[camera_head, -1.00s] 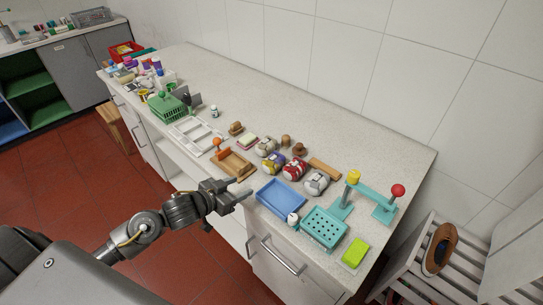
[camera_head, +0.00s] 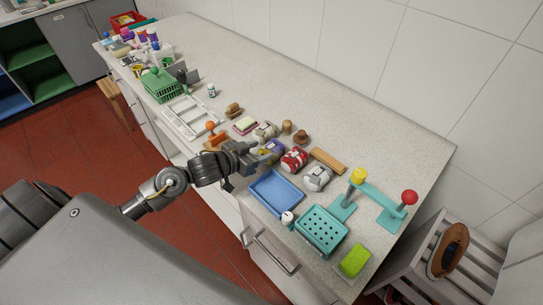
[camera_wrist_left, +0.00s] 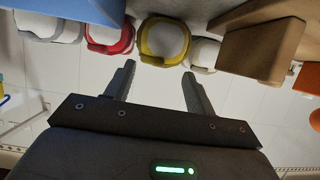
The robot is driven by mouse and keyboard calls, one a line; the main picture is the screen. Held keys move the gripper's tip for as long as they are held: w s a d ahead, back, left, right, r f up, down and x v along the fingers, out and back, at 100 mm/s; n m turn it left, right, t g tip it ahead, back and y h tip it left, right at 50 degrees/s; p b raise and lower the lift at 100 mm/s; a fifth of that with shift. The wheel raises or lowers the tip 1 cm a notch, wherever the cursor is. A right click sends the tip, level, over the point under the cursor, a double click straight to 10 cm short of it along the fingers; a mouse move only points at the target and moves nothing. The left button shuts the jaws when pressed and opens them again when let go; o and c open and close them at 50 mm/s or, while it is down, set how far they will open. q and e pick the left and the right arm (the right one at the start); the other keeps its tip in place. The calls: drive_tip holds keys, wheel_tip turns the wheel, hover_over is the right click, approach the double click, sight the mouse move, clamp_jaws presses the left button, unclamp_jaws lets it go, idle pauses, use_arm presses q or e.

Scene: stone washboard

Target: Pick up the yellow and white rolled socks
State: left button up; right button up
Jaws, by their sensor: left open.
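The yellow and white rolled socks (camera_wrist_left: 163,40) show in the left wrist view as a yellow ring with a pale middle, just beyond my fingertips. My left gripper (camera_head: 260,157) is open and empty at the near side of this roll. In the left wrist view its two fingers (camera_wrist_left: 159,72) point at the yellow roll, apart from it. My right gripper is not in view.
A red roll (camera_head: 294,159) and a grey-white roll (camera_head: 317,178) lie on one side, a pale roll (camera_head: 265,130) on the other. A blue tray (camera_head: 277,193) and teal basket (camera_head: 322,230) stand nearby. A brown block (camera_wrist_left: 262,50) is at right in the wrist view.

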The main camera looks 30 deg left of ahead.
sight(272, 147)
use_arm(q)
drive_tip(key=shift+x, duration=0.75)
drive_tip(key=shift+w+d+f+b, duration=0.1)
drive_tip(key=shift+w+f+b, duration=0.1)
drive_tip(key=shift+b, duration=0.3)
drive_tip(key=b+x, duration=0.3)
drive_tip(key=x, duration=0.1)
drive_tip(key=shift+w+f, duration=0.1)
drive_tip(key=shift+w, duration=0.05)
drive_tip(key=shift+w+d, duration=0.1)
drive_tip(key=shift+d, duration=0.05)
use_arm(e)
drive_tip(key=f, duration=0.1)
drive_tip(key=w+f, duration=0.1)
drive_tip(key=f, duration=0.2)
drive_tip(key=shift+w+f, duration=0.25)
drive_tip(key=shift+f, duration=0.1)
use_arm(q)
drive_tip(key=c, duration=0.6)
